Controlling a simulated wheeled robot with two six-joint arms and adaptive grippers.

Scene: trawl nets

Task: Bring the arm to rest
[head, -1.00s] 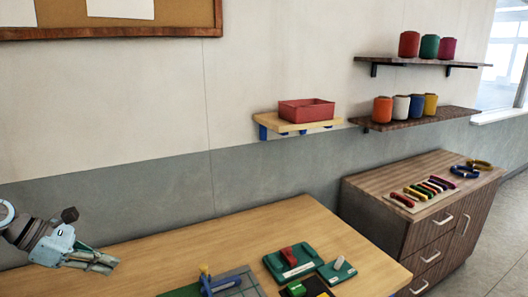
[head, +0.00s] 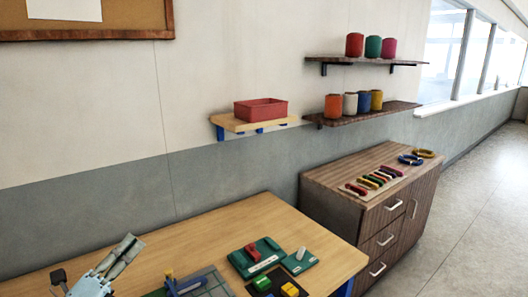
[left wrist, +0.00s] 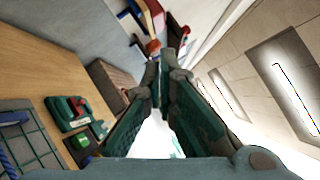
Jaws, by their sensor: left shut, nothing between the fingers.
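My left gripper (head: 124,258) is at the lower left of the head view, above the left part of the wooden table (head: 215,225). Its fingers are together and point up and to the right, with nothing between them. In the left wrist view the two fingers (left wrist: 165,75) converge at their tips. The table shows at the left of that view, with the fingers clear of it. My right gripper is in neither view.
A shelf holds a red bin (head: 260,109). Spools (head: 333,105) stand on dark shelves. A drawer cabinet (head: 345,205) stands at the right.

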